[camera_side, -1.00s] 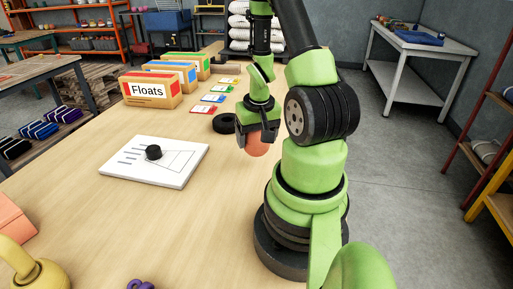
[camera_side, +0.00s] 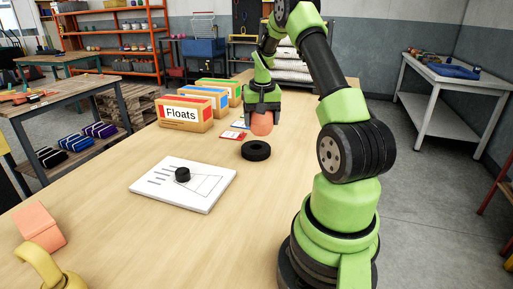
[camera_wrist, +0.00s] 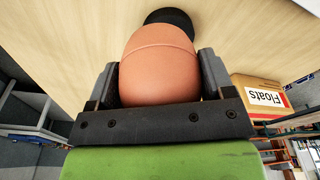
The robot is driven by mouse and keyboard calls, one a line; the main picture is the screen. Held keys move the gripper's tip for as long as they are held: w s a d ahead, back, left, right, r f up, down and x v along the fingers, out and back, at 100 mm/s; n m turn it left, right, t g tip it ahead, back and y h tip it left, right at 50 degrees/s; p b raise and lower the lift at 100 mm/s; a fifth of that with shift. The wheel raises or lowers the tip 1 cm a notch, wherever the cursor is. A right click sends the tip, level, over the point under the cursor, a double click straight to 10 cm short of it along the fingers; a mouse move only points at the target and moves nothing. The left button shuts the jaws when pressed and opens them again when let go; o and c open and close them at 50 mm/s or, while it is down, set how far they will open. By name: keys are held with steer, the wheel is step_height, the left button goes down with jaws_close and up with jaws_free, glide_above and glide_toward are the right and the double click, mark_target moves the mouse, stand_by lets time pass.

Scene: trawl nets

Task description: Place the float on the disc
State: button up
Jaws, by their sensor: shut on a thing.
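The float is an orange-pink rounded ball (camera_side: 262,124). My gripper (camera_side: 262,110) is shut on it and holds it upright below the fingers. In the wrist view the float (camera_wrist: 160,65) fills the space between the two fingers (camera_wrist: 160,85). A black disc with a dark central hollow (camera_side: 256,150) lies on the table. In the side view it shows just below the float, with a small gap between them. In the wrist view the disc (camera_wrist: 170,18) is partly hidden behind the float.
A white board (camera_side: 215,192) with printed lines carries a small black puck (camera_side: 182,174). Boxes, one labelled Floats (camera_side: 184,113), stand behind. Coloured cards (camera_side: 234,133) lie near the disc. A pink block (camera_side: 40,226) and a yellow weight (camera_side: 42,262) sit front left.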

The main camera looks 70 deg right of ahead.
steer(key=w+d+r, duration=0.1)
steer(key=w+d, duration=0.2)
steer(key=w, duration=0.1)
steer(key=m, duration=0.1)
glide_above(253, 150)
steer(key=f, duration=0.9)
steer(key=shift+a+f, duration=0.15)
steer(key=shift+a, duration=0.05)
